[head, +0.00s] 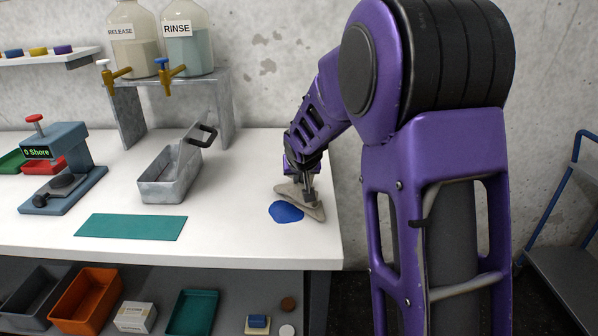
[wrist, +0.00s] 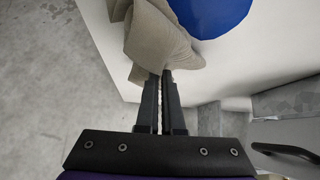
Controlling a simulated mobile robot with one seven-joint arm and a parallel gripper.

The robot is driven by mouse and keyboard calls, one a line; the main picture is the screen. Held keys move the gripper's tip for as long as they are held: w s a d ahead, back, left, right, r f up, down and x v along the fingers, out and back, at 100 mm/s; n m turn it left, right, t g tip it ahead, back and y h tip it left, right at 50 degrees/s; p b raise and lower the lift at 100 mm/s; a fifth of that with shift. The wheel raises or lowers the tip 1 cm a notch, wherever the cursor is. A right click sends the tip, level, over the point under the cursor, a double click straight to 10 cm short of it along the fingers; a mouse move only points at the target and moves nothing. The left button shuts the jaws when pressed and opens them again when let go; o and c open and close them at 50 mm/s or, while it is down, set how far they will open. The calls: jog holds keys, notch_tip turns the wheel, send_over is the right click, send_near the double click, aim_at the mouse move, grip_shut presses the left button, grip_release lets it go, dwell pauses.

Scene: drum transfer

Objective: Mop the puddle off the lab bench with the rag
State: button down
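A blue puddle (head: 286,212) lies on the white lab bench (head: 240,225) near its right end. It also shows at the top of the wrist view (wrist: 208,12). The rag (head: 313,210) is a beige-grey cloth at the puddle's right edge; I cannot tell whether it overlaps the blue. My gripper (head: 308,196) points down at the rag. In the wrist view, the two dark fingers (wrist: 165,76) are close together with the bunched rag (wrist: 155,40) at their tips, so my gripper is shut on it.
A grey metal tub (head: 168,185) with a dark handle stands left of the puddle, and a green mat (head: 131,227) lies nearer the front. A hardness tester (head: 68,175) stands at the far left. The bench's right edge is close to the rag. A blue cart (head: 570,260) stands on the right.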

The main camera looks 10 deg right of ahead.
aim_at(299, 194)
jog(key=shift+f, duration=0.65)
grip_release()
jog(key=shift+f, duration=1.1)
jog(key=shift+s+f, duration=0.15)
grip_shut()
dwell(0.4)
